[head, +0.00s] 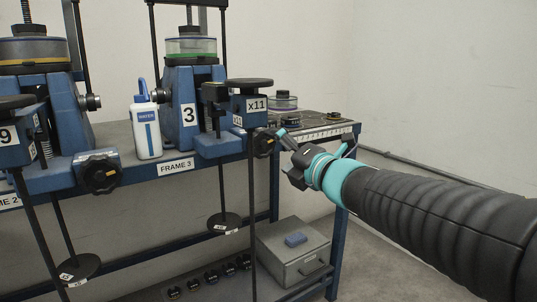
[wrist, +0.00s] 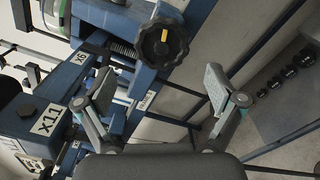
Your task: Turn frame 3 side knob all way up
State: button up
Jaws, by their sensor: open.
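Frame 3 (head: 188,115) is a blue lever frame with a white "3" plate, above the "FRAME 3" label on the bench edge. A black lobed knob (head: 264,142) sits at the right of its x11 block. In the wrist view a black lobed knob (wrist: 163,42) with a yellow mark shows ahead, at the upper middle, on a blue body. My gripper (head: 290,150) is just right of the knob in the head view. In the wrist view my gripper (wrist: 158,85) has its fingers spread and empty, with the knob beyond and between their tips. No contact is visible.
A water bottle (head: 148,128) stands left of frame 3. Another black knob (head: 100,172) is farther left, by frame 2. A hanging rod and disc (head: 224,222) are below the bench. A grey box (head: 295,258) and several small weights (head: 212,277) lie below. Floor at right is clear.

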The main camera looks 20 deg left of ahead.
aim_at(264, 144)
jog(key=w+a+n+b, duration=0.1)
jog(key=w+a, duration=0.1)
jog(key=w+a+n, duration=0.1)
jog(key=w+a, duration=0.1)
jog(key=a, duration=0.1)
jog(key=shift+w+a+f+b, duration=0.1)
jog(key=shift+w+a+b, duration=0.15)
jog(key=shift+w+b, duration=0.15)
jog(key=c, duration=1.6)
jog(key=shift+o, duration=0.2)
jog(key=shift+w+a, duration=0.1)
jog(key=shift+w, duration=0.05)
jog(key=shift+r+m+p, duration=0.25)
jog(key=shift+m+p, duration=0.05)
jog(key=shift+p, duration=0.3)
jog(key=o, duration=1.6)
jog(key=shift+f, duration=0.25)
jog(key=shift+c, duration=0.2)
jog(key=shift+b+v, duration=0.45)
jog(key=shift+v, duration=2.55)
